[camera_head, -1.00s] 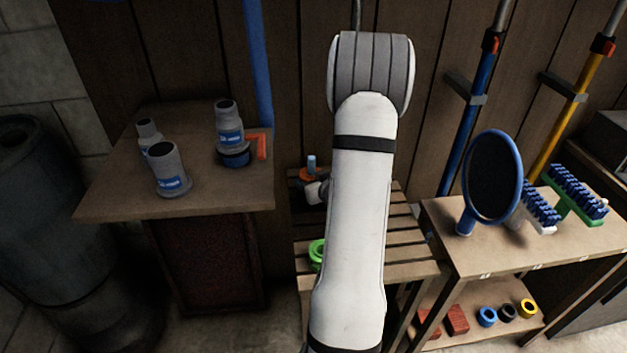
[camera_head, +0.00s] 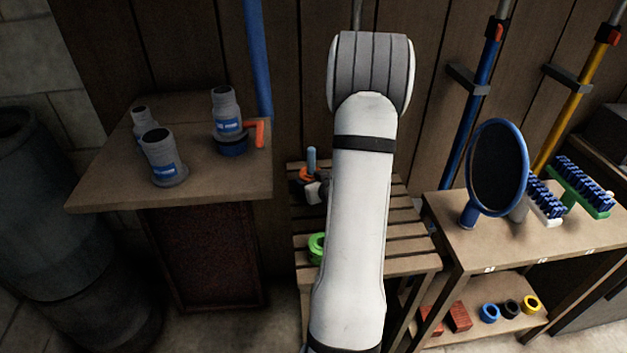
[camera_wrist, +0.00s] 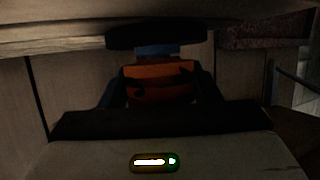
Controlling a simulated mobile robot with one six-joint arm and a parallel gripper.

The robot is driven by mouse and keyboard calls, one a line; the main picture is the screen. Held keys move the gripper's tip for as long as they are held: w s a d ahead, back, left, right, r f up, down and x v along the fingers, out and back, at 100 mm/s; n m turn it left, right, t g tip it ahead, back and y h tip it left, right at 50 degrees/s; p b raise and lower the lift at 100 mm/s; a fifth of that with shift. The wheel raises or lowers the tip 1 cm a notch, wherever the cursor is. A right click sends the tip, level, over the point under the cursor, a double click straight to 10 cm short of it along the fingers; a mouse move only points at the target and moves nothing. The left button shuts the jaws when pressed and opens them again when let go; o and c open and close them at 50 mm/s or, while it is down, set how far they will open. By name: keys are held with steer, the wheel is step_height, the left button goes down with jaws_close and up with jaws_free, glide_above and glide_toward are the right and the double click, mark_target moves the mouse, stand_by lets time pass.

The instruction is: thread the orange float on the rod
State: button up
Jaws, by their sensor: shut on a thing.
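The orange float (camera_head: 305,174) is between the fingers of my gripper (camera_head: 303,188), above the back left of the slatted bench. In the wrist view the float (camera_wrist: 160,78) fills the space between the two dark fingers of my gripper (camera_wrist: 158,88), which are shut on it. A short light-blue upright rod (camera_head: 311,158) shows just behind and above the float in the head view. In the wrist view a blue piece (camera_wrist: 157,50) and a black disc (camera_wrist: 155,37) lie beyond the float. I cannot tell whether the float is around the rod or in front of it.
A green ring (camera_head: 316,248) lies on the slatted bench (camera_head: 405,265), partly behind my arm. A table with grey bottles (camera_head: 163,158) stands left. Poles stand against the wall.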

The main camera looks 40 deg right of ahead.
steer(key=o, duration=1.1)
steer(key=shift+c, duration=0.2)
steer(key=shift+o, duration=0.4)
steer(key=o, duration=0.3)
steer(key=shift+w, duration=0.1)
steer(key=shift+p+v, duration=0.95)
steer(key=shift+v, duration=3.2)
steer(key=p+v, duration=0.2)
steer(key=p, duration=0.3)
steer(key=shift+s+r, duration=0.2)
steer(key=shift+s, duration=0.1)
